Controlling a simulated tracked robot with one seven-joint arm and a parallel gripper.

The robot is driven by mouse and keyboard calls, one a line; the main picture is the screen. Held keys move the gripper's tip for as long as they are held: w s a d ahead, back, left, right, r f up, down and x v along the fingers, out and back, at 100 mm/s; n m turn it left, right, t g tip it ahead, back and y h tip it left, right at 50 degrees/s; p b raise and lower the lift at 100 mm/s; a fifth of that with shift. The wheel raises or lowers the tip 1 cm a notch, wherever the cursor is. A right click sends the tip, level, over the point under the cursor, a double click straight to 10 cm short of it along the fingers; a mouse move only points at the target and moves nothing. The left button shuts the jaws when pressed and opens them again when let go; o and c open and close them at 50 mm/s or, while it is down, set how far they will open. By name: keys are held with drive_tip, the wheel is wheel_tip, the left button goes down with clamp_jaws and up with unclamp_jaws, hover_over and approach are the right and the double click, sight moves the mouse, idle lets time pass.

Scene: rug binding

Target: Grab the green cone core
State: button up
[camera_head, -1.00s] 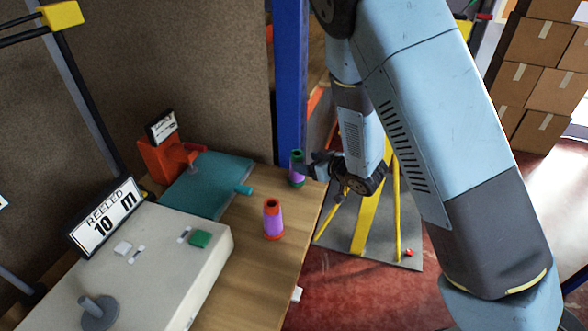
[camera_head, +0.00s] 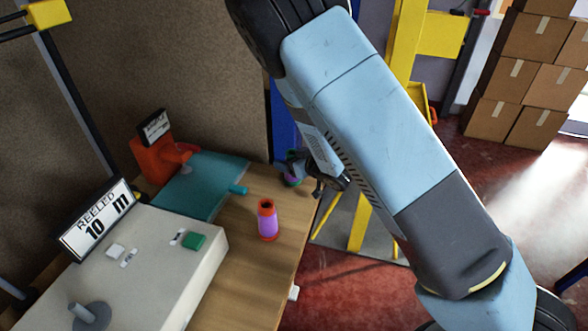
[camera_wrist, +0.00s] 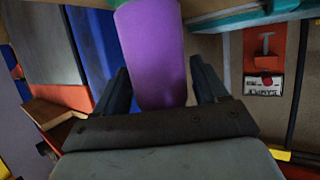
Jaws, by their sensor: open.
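The green cone core (camera_head: 292,182), wound with purple, stands at the far right corner of the wooden table, partly hidden by my gripper (camera_head: 301,174) in the head view. In the wrist view its purple winding (camera_wrist: 152,50) fills the space between the two fingers of my gripper (camera_wrist: 160,78). The fingers are apart, one on each side of it, with a gap visible at the right finger. A second core, orange-red with purple winding (camera_head: 267,222), stands upright nearer on the table.
A teal plate with an orange-red device (camera_head: 150,160) lies left of the cores. A pale machine with a "REELED 10 m" sign (camera_head: 97,220) takes up the near left. A blue post (camera_head: 284,125) rises close behind the green core. The table's right edge (camera_head: 305,235) is near.

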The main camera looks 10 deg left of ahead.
drive_tip(key=shift+s, duration=0.1)
drive_tip(key=c, duration=1.1)
drive_tip(key=shift+o, duration=0.2)
drive_tip(key=shift+r, duration=0.15)
